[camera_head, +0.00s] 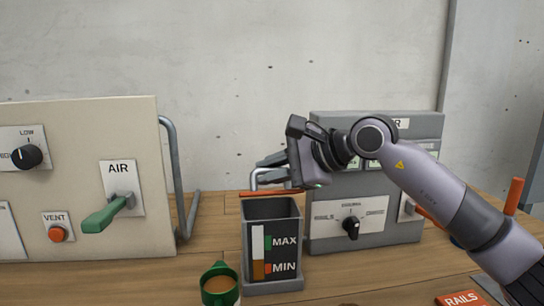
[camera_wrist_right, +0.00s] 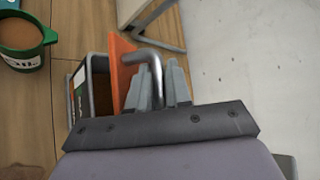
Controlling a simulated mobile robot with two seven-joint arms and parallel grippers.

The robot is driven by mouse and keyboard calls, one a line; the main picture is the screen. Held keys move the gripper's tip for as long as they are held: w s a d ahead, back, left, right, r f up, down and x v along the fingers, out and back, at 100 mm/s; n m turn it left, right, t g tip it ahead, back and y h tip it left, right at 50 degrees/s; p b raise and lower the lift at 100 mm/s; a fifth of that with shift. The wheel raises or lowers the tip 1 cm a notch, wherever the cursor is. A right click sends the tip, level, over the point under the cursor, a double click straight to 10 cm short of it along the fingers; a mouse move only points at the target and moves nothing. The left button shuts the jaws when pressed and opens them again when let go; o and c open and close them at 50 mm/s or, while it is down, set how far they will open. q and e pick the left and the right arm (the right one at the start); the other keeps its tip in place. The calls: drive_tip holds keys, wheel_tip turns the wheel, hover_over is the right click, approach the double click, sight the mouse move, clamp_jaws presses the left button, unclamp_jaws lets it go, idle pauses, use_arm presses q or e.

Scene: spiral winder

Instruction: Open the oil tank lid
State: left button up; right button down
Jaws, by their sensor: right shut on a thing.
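The oil tank (camera_head: 284,266) is a grey box with a MAX/MIN level gauge on its front, standing on the wooden table. Its top opening shows dark inside. The lid (camera_head: 270,193) is a thin orange plate seen edge-on above the tank's rim. In the right wrist view the lid (camera_wrist_right: 121,75) stands off the tank (camera_wrist_right: 99,68), with a gap between them. My right gripper (camera_head: 268,171) is shut on the lid's bent grey handle (camera_wrist_right: 153,58). The fingers in the wrist view (camera_wrist_right: 160,85) partly hide the handle. My left gripper is not in view.
A green cup (camera_head: 219,268) of brown liquid stands close in front of the tank. A beige panel (camera_head: 80,140) with a green AIR lever is at left. A grey control box (camera_head: 340,240) with a black knob stands right behind the tank. An orange RAILS label lies at lower right.

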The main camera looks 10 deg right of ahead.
drive_tip(key=shift+w+r+m+g+p, duration=0.3)
drive_tip(key=shift+w+r+g+p, duration=0.15)
drive_tip(key=shift+p, duration=0.65)
drive_tip(key=shift+f, duration=0.1)
drive_tip(key=c, duration=1.4)
unclamp_jaws()
drive_tip(key=shift+d, duration=0.1)
drive_tip(key=shift+b+v, duration=0.45)
drive_tip(key=shift+v, duration=3)
